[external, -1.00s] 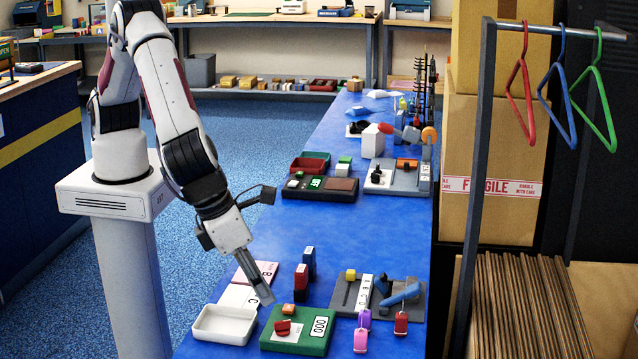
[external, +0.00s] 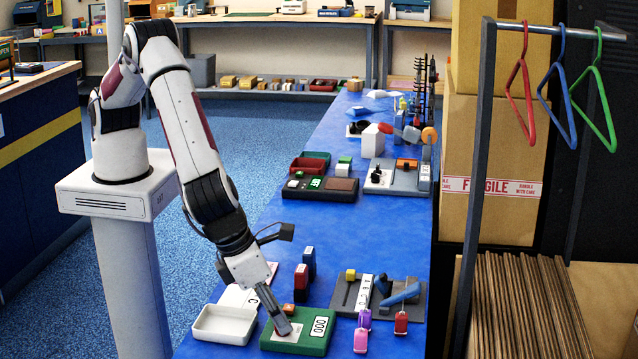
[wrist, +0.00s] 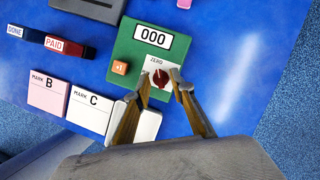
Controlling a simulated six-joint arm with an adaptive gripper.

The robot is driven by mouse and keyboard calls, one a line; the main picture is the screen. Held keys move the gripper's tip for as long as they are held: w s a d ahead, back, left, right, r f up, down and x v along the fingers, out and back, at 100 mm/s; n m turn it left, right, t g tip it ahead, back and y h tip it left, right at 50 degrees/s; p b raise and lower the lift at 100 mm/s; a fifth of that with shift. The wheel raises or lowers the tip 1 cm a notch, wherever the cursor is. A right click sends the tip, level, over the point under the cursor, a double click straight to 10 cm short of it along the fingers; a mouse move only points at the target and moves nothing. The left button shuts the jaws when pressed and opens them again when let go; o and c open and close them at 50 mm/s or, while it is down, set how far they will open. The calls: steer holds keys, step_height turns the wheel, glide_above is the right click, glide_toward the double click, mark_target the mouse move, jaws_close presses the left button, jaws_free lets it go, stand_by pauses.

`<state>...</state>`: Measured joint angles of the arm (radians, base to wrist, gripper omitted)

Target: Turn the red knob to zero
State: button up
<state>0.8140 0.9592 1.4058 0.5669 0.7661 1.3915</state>
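The red knob (wrist: 161,78) sits on a white plate marked ZERO on the green counter box (wrist: 122,48). The box's display (wrist: 153,39) reads 000. My gripper (wrist: 160,74) is open, with one fingertip on each side of the knob and a small gap visible on both sides. In the external view the green box (external: 311,343) is at the front of the blue table, and my gripper (external: 284,331) points down onto its white plate, mostly hiding the knob. I cannot tell how high the fingertips are above the plate.
An orange +1 button (wrist: 120,67) is close to the left finger. A white tray (external: 222,325) stands left of the box. Cards B (wrist: 48,91) and C (wrist: 89,111) lie nearby. PAID (wrist: 65,46) and DONE (wrist: 25,34) stamps stand behind. A purple and a pink tag (external: 361,340) are to the right.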

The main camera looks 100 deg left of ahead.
steer(key=shift+f, duration=0.1)
steer(key=shift+c, duration=0.5)
jaws_close()
steer(key=shift+n, duration=0.6)
steer(key=shift+o, duration=0.5)
jaws_free()
steer(key=v, duration=0.7)
steer(key=shift+d+r, duration=0.2)
steer(key=shift+r, duration=0.05)
